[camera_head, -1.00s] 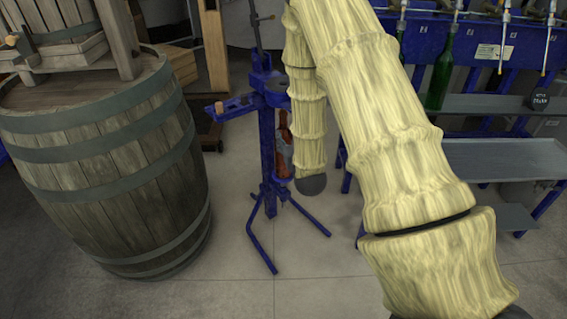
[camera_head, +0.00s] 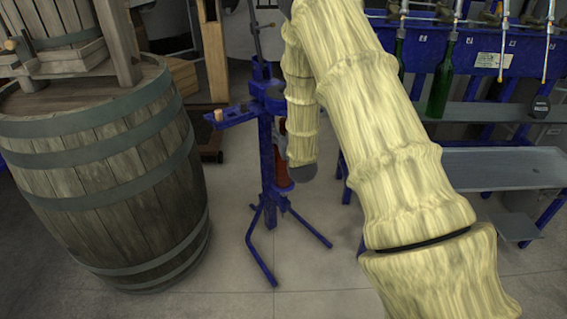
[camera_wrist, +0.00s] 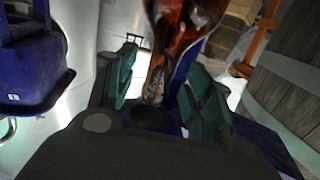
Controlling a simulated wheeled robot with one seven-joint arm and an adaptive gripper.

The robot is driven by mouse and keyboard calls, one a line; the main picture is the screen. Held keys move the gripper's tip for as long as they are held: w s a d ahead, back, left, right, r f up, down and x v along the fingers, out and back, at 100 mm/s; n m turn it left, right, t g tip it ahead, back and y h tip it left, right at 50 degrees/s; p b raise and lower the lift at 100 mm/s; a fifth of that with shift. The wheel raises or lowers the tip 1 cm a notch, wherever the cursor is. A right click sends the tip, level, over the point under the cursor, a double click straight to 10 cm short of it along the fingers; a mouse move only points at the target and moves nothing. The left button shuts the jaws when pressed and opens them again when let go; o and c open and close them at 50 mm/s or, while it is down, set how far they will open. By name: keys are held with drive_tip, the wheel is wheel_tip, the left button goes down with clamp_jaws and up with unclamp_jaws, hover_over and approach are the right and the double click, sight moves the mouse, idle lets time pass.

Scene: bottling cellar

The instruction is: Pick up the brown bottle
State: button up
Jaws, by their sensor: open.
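The brown bottle (camera_head: 282,176) stands at the blue floor-standing corker (camera_head: 267,160) in the head view, partly hidden by my arm and the stand. In the wrist view the bottle (camera_wrist: 180,35) is close, reddish brown and glossy, and part of it lies between the two finger pads. My gripper (camera_wrist: 160,88) is open, with one teal-padded finger on each side of the bottle. I cannot tell whether either pad touches it. In the head view my fingers are hidden behind the arm.
A large wooden barrel (camera_head: 110,185) stands left of the corker. On the right, a blue bottling bench (camera_head: 480,75) holds green bottles (camera_head: 440,88) beneath its spouts, with a metal shelf (camera_head: 505,168) below. The floor (camera_head: 310,285) in front is clear.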

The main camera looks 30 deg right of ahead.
drive_tip(key=shift+x, duration=1.15)
drive_tip(key=shift+c, duration=0.4)
drive_tip(key=shift+s, duration=0.1)
clamp_jaws()
